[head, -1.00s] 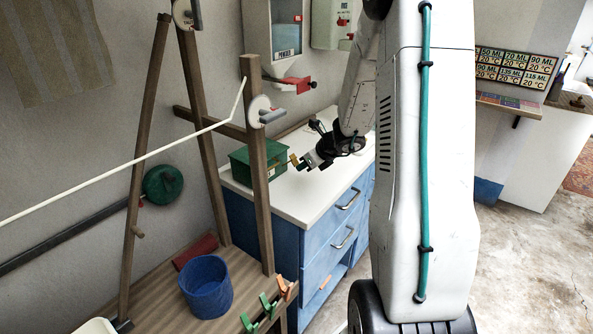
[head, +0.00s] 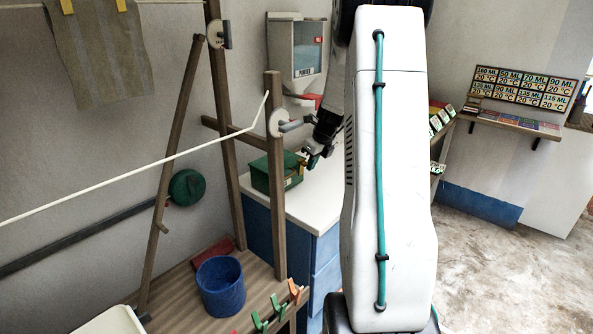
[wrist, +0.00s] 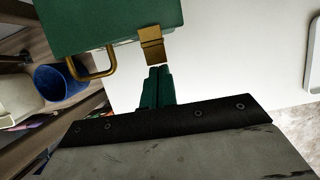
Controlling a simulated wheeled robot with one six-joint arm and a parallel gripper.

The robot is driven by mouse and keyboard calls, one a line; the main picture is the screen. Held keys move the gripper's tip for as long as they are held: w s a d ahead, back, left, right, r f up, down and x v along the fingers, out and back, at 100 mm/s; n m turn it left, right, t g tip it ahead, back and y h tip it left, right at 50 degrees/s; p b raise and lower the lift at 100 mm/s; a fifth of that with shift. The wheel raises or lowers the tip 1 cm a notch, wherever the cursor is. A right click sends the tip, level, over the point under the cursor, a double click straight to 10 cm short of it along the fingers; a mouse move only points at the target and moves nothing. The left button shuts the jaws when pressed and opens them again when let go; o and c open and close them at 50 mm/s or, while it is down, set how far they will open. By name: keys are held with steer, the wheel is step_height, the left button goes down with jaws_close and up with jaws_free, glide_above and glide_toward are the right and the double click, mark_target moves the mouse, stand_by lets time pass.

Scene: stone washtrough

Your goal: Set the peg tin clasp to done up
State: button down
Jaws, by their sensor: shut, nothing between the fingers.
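The peg tin is a green box (head: 262,177) on the white top of the blue cabinet. In the wrist view the tin (wrist: 105,22) fills the upper left, with a brass handle (wrist: 92,70) at its side. Its brass clasp (wrist: 151,45) shows at the tin's edge, just beyond my fingertips. I cannot tell for sure whether it is fastened. My gripper (head: 306,163) is beside the tin's right side. In the wrist view my gripper (wrist: 158,70) has its green fingers shut together and empty, with a small gap in the picture between them and the clasp.
The white cabinet top (head: 312,197) is clear right of the tin. A wooden post (head: 277,190) with a grey cleat and a white line stands in front of the tin. A blue bucket (head: 220,287) and coloured pegs (head: 278,310) are on the wooden shelf at lower left.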

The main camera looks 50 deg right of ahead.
steer(key=shift+v, duration=0.75)
steer(key=shift+d, duration=0.1)
steer(key=v, duration=0.7)
steer(key=shift+r, duration=0.4)
steer(key=shift+s, duration=0.1)
